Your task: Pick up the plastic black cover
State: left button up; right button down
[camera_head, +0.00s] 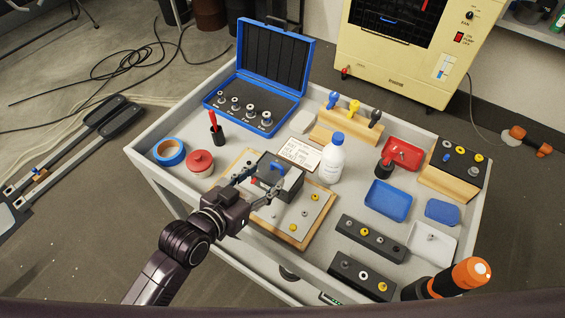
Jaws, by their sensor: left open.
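A black box-shaped piece (289,168), which looks like the plastic black cover, sits on a wood-edged board (287,234) near the middle of the grey table. A small blue part shows at its top. My left gripper (262,183) reaches in from the lower left. Its fingers are open and spread at the near side of the black piece. They partly hide its front, and I cannot tell whether they touch it. My right gripper is not in view.
A white bottle (329,160) stands close to the right of the black piece. A red-lidded jar (199,161) and blue tape roll (169,152) are at left. Blue tray (388,200), black blocks (369,239) and an open blue case (272,60) fill other areas.

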aim_at(274, 175)
pick_arm(q)
jog(key=shift+p+x, duration=0.35)
jog(key=shift+x, duration=0.45)
jog(key=x, duration=0.3)
jog(key=shift+w+f+p, duration=0.3)
jog(key=shift+f+p, duration=0.05)
jog(key=shift+w+d+f, duration=0.15)
jog(key=shift+w+d, duration=0.05)
jog(key=shift+w, duration=0.05)
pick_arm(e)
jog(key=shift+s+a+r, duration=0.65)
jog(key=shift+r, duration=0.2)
pick_arm(q)
jog(key=c, duration=1.3)
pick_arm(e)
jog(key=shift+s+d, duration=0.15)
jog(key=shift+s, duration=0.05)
pick_arm(q)
jog(key=shift+o, duration=0.2)
